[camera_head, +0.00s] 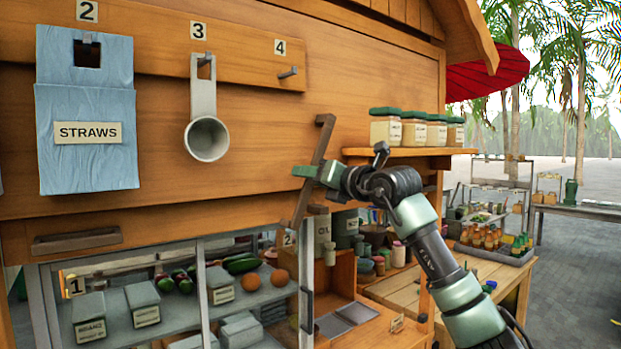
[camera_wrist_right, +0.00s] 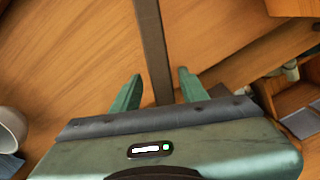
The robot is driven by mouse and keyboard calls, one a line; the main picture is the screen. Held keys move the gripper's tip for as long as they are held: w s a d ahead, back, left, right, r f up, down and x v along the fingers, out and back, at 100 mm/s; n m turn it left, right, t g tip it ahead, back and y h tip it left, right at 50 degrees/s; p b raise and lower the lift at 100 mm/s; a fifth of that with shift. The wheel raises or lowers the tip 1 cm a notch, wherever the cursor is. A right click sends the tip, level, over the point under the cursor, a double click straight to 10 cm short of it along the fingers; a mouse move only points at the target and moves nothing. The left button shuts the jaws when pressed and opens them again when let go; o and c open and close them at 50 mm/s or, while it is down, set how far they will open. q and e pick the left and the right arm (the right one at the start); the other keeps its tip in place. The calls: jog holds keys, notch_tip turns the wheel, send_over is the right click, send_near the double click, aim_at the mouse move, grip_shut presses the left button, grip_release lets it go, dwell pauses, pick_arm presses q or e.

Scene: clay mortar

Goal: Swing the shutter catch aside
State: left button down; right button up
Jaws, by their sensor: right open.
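The shutter catch (camera_head: 321,140) is a dark, slim wooden bar with a short block at its top end. It stands tilted against the wooden wall, its top leaning right. My right gripper (camera_head: 311,172) is open at the middle of the bar. In the right wrist view the catch (camera_wrist_right: 152,40) runs between the two green fingers of my right gripper (camera_wrist_right: 159,77), with a gap on each side. The gripper body hides part of the bar. My left gripper is not in view.
A blue STRAWS box (camera_head: 88,165) and a grey scoop (camera_head: 207,138) hang left of the catch. A shelf (camera_head: 410,152) with several green-lidded jars sticks out to the right. Below are a glass-fronted case (camera_head: 203,285) and a wooden counter (camera_head: 405,285).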

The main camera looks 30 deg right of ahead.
jog(key=s+b, duration=0.3)
jog(key=s, duration=0.4)
jog(key=shift+s+d+b, duration=0.25)
jog(key=shift+s+b, duration=0.05)
jog(key=shift+s, duration=0.05)
